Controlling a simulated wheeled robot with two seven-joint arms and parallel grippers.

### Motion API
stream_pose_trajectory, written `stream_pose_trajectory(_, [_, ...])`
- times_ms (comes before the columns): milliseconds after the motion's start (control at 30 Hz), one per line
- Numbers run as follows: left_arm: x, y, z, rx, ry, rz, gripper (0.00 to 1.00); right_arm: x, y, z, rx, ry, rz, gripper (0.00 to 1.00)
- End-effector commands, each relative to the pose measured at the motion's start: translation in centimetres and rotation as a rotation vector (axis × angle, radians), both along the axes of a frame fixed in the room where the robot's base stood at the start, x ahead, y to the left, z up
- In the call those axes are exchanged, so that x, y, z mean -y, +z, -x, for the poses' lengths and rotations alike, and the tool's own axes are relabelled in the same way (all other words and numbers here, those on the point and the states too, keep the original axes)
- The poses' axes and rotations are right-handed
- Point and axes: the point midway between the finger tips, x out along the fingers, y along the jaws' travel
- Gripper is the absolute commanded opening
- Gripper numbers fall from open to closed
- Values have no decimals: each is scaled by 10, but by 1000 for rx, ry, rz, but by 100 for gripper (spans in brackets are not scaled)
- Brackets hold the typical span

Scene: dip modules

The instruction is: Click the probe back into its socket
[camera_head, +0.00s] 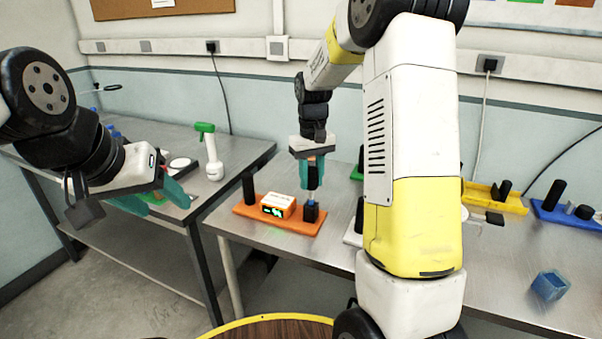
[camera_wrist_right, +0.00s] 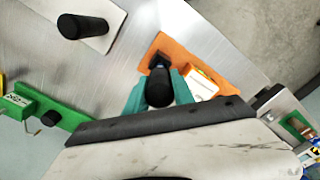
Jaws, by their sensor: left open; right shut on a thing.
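My right gripper (camera_head: 314,172) is shut on the probe (camera_wrist_right: 159,88), whose black top shows between the teal fingers in the right wrist view. In the head view the probe's thin shaft (camera_head: 312,194) points down, about upright, at the dark socket (camera_head: 311,212) on the orange base (camera_head: 244,211). The tip is at or just above the socket's mouth; I cannot tell whether it is inside. An orange and white display module (camera_head: 279,206) stands on the same base. My left gripper (camera_head: 160,200) is open and empty over the left table.
A black post (camera_head: 249,189) stands at the base's left end. My right arm hides the table's middle.

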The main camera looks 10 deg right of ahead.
Motion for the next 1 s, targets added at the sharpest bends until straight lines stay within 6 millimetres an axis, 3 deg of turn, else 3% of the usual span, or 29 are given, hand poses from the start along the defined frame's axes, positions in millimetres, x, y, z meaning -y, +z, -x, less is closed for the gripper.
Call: stream_pose_trajectory(1000, [0, 0, 0, 0, 0, 0, 57, 0, -10, 0, 0, 0, 0, 0])
